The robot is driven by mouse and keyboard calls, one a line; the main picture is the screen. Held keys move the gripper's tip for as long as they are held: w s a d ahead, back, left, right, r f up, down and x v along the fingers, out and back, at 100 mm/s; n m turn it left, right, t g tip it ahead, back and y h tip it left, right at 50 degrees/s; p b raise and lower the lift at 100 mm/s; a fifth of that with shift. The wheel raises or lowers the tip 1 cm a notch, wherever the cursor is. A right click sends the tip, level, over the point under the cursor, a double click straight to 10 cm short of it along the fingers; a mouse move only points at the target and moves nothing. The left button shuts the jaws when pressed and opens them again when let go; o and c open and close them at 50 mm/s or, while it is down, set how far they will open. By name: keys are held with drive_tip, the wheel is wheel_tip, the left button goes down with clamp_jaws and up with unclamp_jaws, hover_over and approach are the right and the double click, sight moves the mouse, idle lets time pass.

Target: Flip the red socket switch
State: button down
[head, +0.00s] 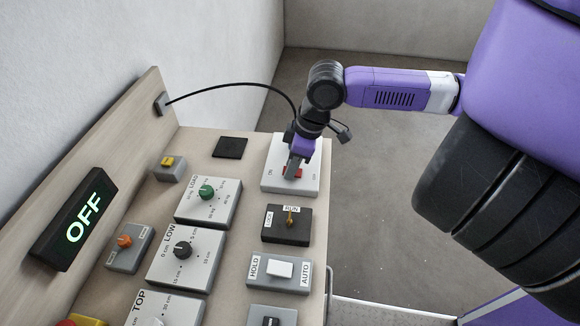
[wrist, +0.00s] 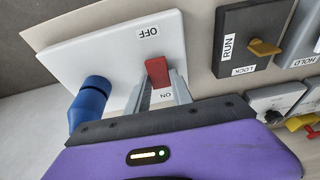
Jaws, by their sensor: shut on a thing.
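The red socket switch (head: 298,173) sits on a white socket box (head: 281,185) at the far right corner of the panel. It also shows in the wrist view (wrist: 157,72), between an OFF label and an ON label. My gripper (head: 294,165) reaches down onto it. In the wrist view my gripper (wrist: 160,84) has its two grey fingers closed on the red switch, from the ON side. The fingers partly hide the switch. I cannot tell which way it is tipped. A blue plug (wrist: 90,100) stands in the same white box, beside my fingers.
A lit display (head: 80,220) reads OFF. A black cable (head: 235,85) arches from the back board towards the socket box. A RUN/LOCK key switch (head: 288,224), a HOLD/AUTO rocker (head: 281,270) and several knob boxes stand nearby. A dark square plate (head: 230,147) lies left of the socket box.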

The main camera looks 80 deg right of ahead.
drive_tip(key=shift+s+t+b, duration=0.15)
drive_tip(key=shift+t+b, duration=0.15)
drive_tip(key=shift+t, duration=0.3)
drive_tip(key=c, duration=1.1)
unclamp_jaws()
drive_tip(key=v, duration=0.7)
drive_tip(key=shift+s+r, duration=0.15)
drive_tip(key=shift+r, duration=0.25)
